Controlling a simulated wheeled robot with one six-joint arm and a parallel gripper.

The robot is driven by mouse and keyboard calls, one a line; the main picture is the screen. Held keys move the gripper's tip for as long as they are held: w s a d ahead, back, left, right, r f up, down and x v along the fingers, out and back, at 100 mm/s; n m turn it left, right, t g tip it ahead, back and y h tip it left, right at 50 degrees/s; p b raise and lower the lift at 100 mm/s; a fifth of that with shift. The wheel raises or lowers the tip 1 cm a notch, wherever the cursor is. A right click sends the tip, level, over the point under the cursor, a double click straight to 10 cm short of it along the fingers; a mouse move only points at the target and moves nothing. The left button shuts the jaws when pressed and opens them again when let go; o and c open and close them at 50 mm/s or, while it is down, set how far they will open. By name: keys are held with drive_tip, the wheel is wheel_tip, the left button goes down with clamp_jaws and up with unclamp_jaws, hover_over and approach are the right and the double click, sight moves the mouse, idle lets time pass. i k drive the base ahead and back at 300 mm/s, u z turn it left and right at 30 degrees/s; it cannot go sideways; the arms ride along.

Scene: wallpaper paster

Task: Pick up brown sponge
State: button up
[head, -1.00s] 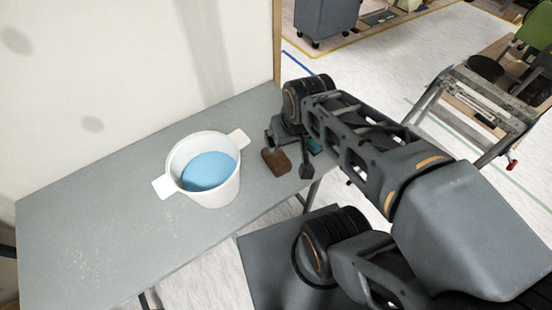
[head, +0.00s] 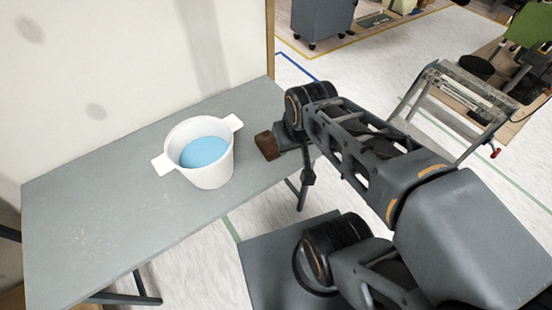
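The brown sponge (head: 267,146) is a small dark block near the right end of the grey table (head: 120,172) in the head view. It sits at the tip of my gripper (head: 280,138) and is tilted. My gripper comes in from the right and appears closed on the sponge's right side. The fingers are partly hidden by the wrist and the sponge. I cannot tell for sure how far the sponge is off the tabletop.
A white two-handled bucket (head: 214,172) with blue contents (head: 203,152) stands left of the sponge. A pale wall (head: 110,60) is behind the table. A step ladder (head: 455,105) stands on the floor at right. The left tabletop is clear.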

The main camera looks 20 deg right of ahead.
sight(264, 140)
drive_tip(key=k, duration=0.7)
drive_tip(key=u, duration=1.45)
drive_tip(key=i, duration=0.9)
drive_tip(key=z, duration=1.25)
